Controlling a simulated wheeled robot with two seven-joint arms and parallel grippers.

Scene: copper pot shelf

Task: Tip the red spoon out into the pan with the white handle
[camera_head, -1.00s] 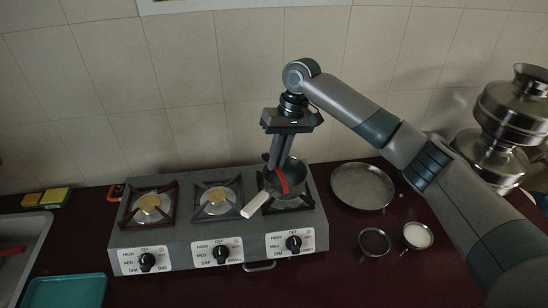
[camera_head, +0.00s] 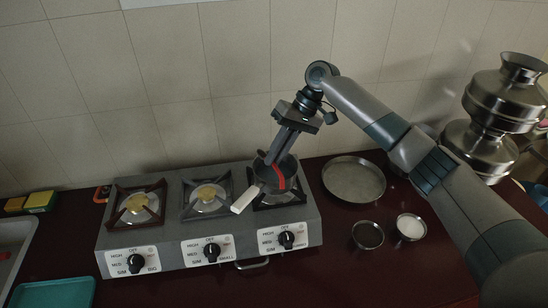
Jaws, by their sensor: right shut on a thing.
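The pan with the white handle (camera_head: 247,199) stands on the right burner of the stove, its dark bowl (camera_head: 288,165) facing up. The red spoon (camera_head: 279,178) shows as a red strip at the pan's opening, below my right gripper's fingers. My right gripper (camera_head: 272,160) reaches down to the pan from above, tilted, and is shut on the red spoon. The fingertips and the spoon's bowl end are hard to make out against the dark pan. I cannot tell whether anything is in the spoon. My left gripper is not in view.
The grey stove (camera_head: 170,243) has two empty burners to the left. A round metal plate (camera_head: 354,180) and two small bowls, one dark (camera_head: 367,235) and one with white content (camera_head: 410,227), stand right. Stacked metal pots (camera_head: 500,110) stand far right. A teal tray (camera_head: 55,293) lies front left.

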